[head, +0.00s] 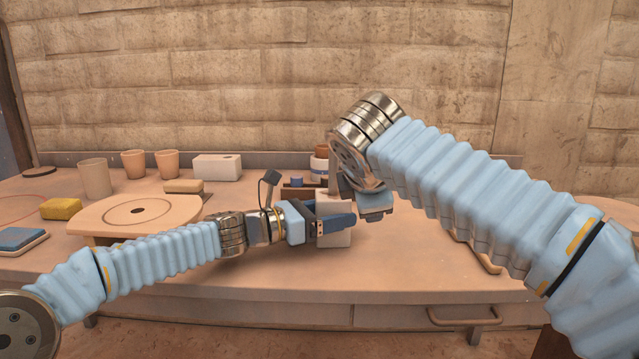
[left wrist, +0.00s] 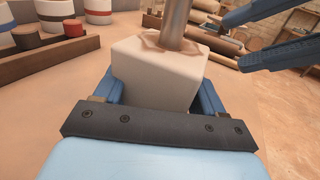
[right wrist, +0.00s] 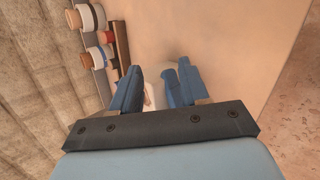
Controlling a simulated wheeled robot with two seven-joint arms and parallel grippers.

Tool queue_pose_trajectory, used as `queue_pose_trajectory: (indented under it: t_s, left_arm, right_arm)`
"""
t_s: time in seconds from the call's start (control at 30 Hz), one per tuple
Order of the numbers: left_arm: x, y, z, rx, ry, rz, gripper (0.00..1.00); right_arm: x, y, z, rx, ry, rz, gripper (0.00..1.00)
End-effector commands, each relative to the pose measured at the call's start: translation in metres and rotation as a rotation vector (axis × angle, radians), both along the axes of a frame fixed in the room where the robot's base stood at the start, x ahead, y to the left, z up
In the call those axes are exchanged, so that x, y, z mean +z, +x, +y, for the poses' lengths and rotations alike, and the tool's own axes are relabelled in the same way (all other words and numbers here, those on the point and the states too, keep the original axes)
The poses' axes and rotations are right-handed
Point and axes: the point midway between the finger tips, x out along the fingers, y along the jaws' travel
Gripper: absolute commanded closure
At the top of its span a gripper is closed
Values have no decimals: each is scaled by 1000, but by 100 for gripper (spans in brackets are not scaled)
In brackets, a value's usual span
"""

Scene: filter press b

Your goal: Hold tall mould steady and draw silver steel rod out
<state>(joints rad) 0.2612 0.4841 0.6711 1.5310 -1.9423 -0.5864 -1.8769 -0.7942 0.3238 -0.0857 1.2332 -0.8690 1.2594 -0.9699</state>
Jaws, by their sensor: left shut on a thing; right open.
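The tall mould, a pale block, stands on the bench in the head view (head: 336,239) and fills the middle of the left wrist view (left wrist: 155,75). My left gripper (head: 332,224) is shut on its sides. The silver steel rod (left wrist: 177,22) rises from the top of the mould; in the head view (head: 332,178) it is partly hidden by my right arm. My right gripper (left wrist: 236,42) is open and empty, its fingers pointing towards the rod from one side, apart from it. The right wrist view shows its parted fingers (right wrist: 156,88), with part of the mould beyond.
Several jars, one white with a blue band (head: 319,170), stand behind the mould near a dark wooden rack (left wrist: 62,50).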

Motion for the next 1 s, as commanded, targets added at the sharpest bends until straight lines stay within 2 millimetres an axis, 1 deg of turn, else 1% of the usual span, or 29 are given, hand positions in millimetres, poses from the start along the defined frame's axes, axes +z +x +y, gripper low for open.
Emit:
queue_pose_trajectory:
  t_s: [0.03,0.1,0.17,0.2,0.3,0.4,0.53,0.67,0.77,1.0]
  left_arm:
    - [0,0,0,1,0,0,76]
    - [0,0,0,1,0,0,76]
    - [0,0,0,1,0,0,76]
    - [0,0,0,1,0,0,76]
    - [0,0,0,1,0,0,76]
    - [0,0,0,1,0,0,76]
    - [0,0,0,1,0,0,76]
    - [0,0,0,0,0,0,76]
    - [0,0,0,0,0,0,76]
    - [0,0,0,0,0,0,76]
  right_arm:
    - [0,-4,7,72,-168,-42,55]
    - [6,-9,16,172,-419,-109,55]
    - [13,-14,26,248,-619,-168,55]
    - [18,-18,34,295,-744,-204,55]
    - [30,-29,54,384,-1002,-288,55]
    - [38,-39,71,439,-1183,-351,55]
    - [44,-44,83,470,-1302,-393,55]
    - [45,-35,83,474,-1328,-400,55]
    - [45,-18,79,472,-1328,-399,55]
    - [45,32,70,471,-1322,-399,55]
